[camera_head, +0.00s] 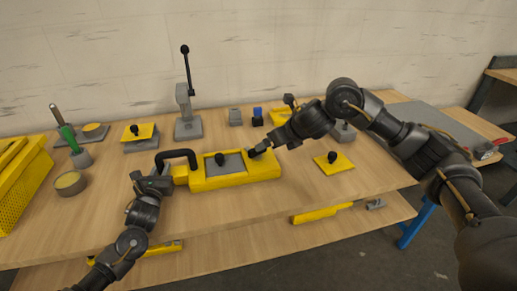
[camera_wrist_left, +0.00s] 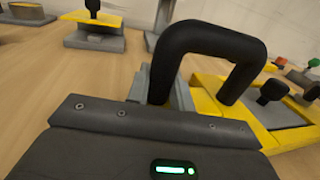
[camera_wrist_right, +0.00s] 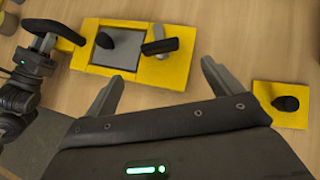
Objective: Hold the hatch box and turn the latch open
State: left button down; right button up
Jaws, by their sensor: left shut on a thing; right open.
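The yellow hatch box (camera_head: 235,181) lies on the table in the head view, with a grey hatch panel (camera_wrist_right: 108,53) and a black knob (camera_wrist_right: 122,41). My left gripper (camera_head: 163,177) is shut on the black handle (camera_head: 178,154) at the box's left end; the handle also shows in the left wrist view (camera_wrist_left: 213,38). The black latch (camera_wrist_right: 160,46) sits right of the panel in the right wrist view. My right gripper (camera_wrist_right: 163,72) is open, its fingertips just short of the latch and apart from it. In the head view the right arm's end partly hides the latch area.
A yellow plate with a black knob (camera_head: 333,162) lies right of the box. Behind stand a grey lever press (camera_head: 188,126) and another knobbed yellow plate (camera_head: 139,131). A round tin (camera_head: 70,183) and a yellow bin (camera_head: 22,178) are at the left. The table front is clear.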

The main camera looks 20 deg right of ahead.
jog(key=x, duration=1.2)
jog(key=c, duration=1.4)
jog(key=shift+s+a+m+h, duration=0.1)
jog(key=shift+a+m+h, duration=0.05)
jog(key=shift+m+h, duration=0.9)
jog(key=shift+m+t+h, duration=0.3)
jog(key=shift+m+h, duration=0.45)
jog(key=shift+m, duration=0.5)
jog(key=o, duration=1.4)
